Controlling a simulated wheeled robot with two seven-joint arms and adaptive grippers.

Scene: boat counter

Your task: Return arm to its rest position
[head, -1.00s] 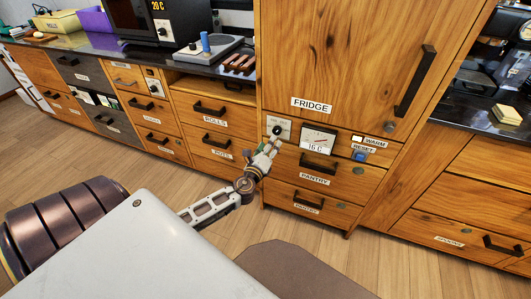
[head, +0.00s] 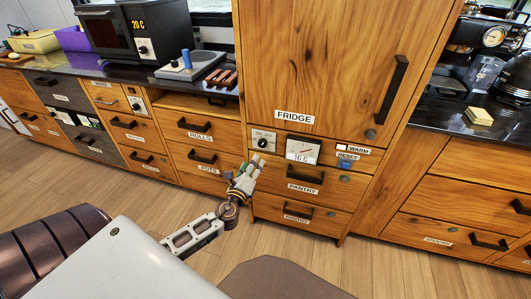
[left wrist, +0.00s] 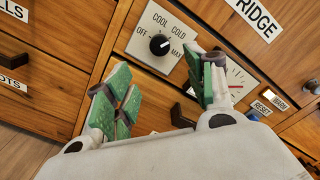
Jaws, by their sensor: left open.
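My left gripper (head: 246,168) is in front of the drawers just left of the fridge column. It sits below and slightly left of the fridge's dial knob (head: 262,143), apart from it. In the left wrist view, my left gripper (left wrist: 160,82) has its green-padded fingers spread with nothing between them. The black knob (left wrist: 160,45) shows beyond the fingers on a white plate marked off, cool, cold and max. My right gripper is not in view.
The fridge door (head: 320,65) is shut. The gauge (head: 302,150), blue reset button (head: 345,164) and pantry drawer handle (head: 305,174) are close to the right of my gripper. Open wooden floor (head: 130,195) lies in front of the drawers on the left.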

